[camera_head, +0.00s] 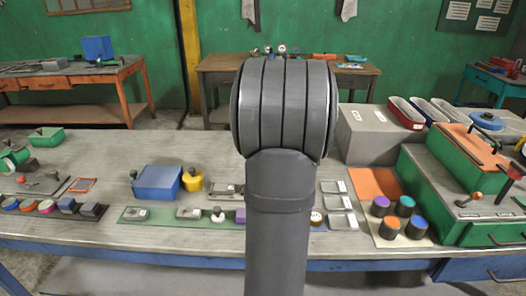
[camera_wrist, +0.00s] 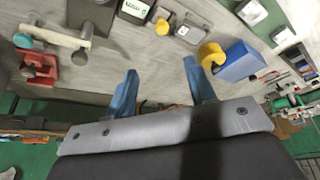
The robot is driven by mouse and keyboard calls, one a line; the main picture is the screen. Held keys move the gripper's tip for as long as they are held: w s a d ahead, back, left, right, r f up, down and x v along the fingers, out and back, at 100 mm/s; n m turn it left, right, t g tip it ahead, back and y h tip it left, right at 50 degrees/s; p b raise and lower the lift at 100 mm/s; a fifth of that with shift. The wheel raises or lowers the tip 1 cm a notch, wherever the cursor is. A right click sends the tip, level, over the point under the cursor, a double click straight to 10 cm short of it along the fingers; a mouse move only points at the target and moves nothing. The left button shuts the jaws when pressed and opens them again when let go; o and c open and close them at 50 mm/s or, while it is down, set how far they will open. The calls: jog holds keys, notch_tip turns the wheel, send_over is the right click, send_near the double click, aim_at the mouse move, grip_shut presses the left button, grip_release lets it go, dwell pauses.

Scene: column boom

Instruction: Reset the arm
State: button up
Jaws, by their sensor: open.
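My gripper (camera_wrist: 162,88) shows in the wrist view with its two blue fingers spread wide and nothing between them. Grey bench top shows beyond the fingertips, apart from them. In the head view my dark grey arm rises upright through the middle and hides part of the bench behind it. My gripper does not show in the head view.
The workbench (camera_head: 90,228) holds a blue box (camera_head: 157,183), a yellow pot (camera_head: 193,182), a grey box (camera_head: 376,135), green drawers (camera_head: 432,185) and several dark cylinders at right. A red tool (camera_wrist: 38,70) lies left of my fingers in the wrist view.

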jog(key=x, duration=1.7)
jog(key=shift+w+a+f, duration=0.1)
jog(key=shift+a+f, duration=0.1)
jog(key=shift+f, duration=0.1)
jog(key=shift+a+r, duration=0.1)
jog(key=shift+a, duration=0.25)
jog(key=shift+o, duration=0.2)
